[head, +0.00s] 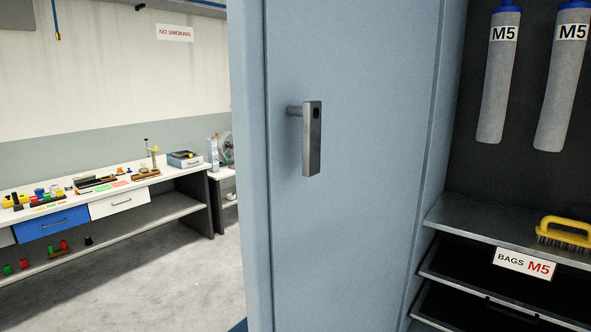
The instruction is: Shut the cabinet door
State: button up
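The cabinet door (365,190) is a light blue panel that fills the middle of the head view. It stands open, with the cabinet interior (478,110) showing to its right. A grey metal handle (312,140) sticks out from the door's upper left part, near its left edge. My gripper is not in the head view, so its place relative to the handle cannot be told.
In the cabinet hang grey bags (497,85) marked M5 above a metal shelf (480,222) with a yellow-handled brush (566,232). A workbench (75,208) with small coloured items stands at the left wall. Bare floor (200,285) lies between bench and door.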

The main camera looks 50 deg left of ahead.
aim_at(328, 250)
jog(key=k+j, duration=0.1)
jog(key=j, duration=0.4)
jog(key=k+j, duration=0.1)
jog(key=j, duration=0.45)
jog(key=k+j, duration=0.1)
jog(key=j, duration=0.4)
jog(key=k+j, duration=0.1)
jog(key=j, duration=0.4)
jog(key=k+j, duration=0.15)
jog(key=j, duration=0.4)
jog(key=i+j, duration=0.1)
jog(key=j, duration=0.1)
